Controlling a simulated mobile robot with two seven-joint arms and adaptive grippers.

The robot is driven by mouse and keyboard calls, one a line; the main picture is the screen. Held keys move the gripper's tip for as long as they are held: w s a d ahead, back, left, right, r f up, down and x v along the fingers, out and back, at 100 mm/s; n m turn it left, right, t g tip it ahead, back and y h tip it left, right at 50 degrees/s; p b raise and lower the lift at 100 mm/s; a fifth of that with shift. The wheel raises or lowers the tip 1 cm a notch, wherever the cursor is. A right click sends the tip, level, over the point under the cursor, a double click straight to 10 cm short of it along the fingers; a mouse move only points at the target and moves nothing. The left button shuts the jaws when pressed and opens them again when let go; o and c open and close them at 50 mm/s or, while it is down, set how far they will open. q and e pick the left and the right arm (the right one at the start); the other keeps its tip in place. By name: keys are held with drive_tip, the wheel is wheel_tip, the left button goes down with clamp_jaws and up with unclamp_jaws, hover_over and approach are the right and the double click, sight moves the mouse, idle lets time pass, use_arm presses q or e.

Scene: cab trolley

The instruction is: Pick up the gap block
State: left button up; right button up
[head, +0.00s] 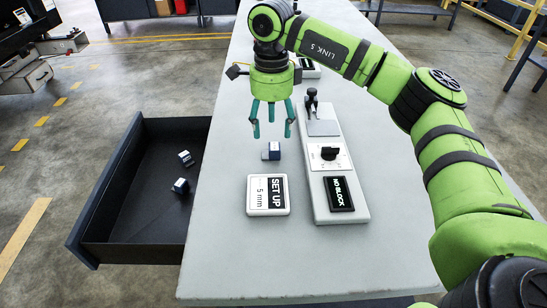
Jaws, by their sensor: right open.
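A small white and dark blue block (271,151), which looks like a gap block, sits on the grey tabletop. Two similar blocks lie in the open drawer on the left, one farther back (186,158) and one nearer (181,186). My right gripper (272,126) points down with its teal fingers apart and nothing between them. In the picture its fingertips are just above the block on the table and do not appear to touch it. My left gripper is not in view.
A sign (268,195) reading "SET UP 5 mm" lies in front of the table block. To the right is a long pale fixture (357,200) with a black knob (330,153) and a "NO BLOCK" display (338,193). The dark drawer (110,185) stands open at left. The near tabletop is clear.

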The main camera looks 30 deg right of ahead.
sight(274, 146)
drive_tip(key=f, duration=0.3)
drive_tip(key=f+p, duration=0.1)
drive_tip(key=f, duration=0.2)
drive_tip(key=shift+d, duration=0.2)
drive_tip(key=shift+r, duration=0.1)
clamp_jaws()
